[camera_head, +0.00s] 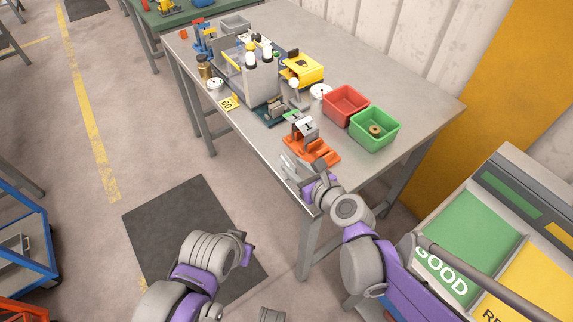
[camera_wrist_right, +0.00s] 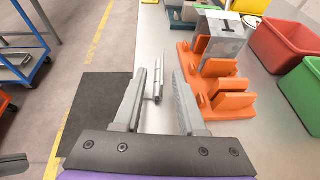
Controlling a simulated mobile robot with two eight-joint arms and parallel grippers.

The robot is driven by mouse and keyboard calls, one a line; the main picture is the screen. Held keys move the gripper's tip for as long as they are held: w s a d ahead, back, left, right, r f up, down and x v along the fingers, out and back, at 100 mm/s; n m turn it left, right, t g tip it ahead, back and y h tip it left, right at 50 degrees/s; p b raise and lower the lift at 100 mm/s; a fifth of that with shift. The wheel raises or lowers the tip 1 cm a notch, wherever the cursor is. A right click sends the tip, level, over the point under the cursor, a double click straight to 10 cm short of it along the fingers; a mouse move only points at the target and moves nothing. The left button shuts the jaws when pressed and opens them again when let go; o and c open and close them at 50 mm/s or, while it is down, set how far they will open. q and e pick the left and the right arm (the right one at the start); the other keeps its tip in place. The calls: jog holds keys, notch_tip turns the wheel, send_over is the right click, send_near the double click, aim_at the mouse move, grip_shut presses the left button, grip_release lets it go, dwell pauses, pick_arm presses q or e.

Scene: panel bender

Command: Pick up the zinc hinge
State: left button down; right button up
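A slim grey metal piece, which looks like the zinc hinge (camera_wrist_right: 158,86), lies on the bench near its front edge in the right wrist view. My right gripper (camera_wrist_right: 160,76) is open, with one finger on each side of the piece; I cannot tell whether either finger touches it. In the head view my right gripper (camera_head: 291,167) is low at the bench's near corner, and the hinge cannot be told apart from the grey fingers. My left gripper (camera_head: 247,250) hangs over the floor in front of the bench; its fingers are not clear.
An orange fixture with a grey block (camera_head: 318,152) stands just right of the right gripper. Behind it are a green bin (camera_head: 375,137) holding a round part and a red bin (camera_head: 345,118). The grey bender (camera_head: 262,82) stands farther back on the bench (camera_head: 420,108).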

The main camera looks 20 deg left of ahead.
aim_at(294, 165)
jog(key=x, duration=0.3)
jog(key=shift+w+a, duration=0.15)
jog(key=shift+w, duration=0.15)
grip_shut()
dwell(1.2)
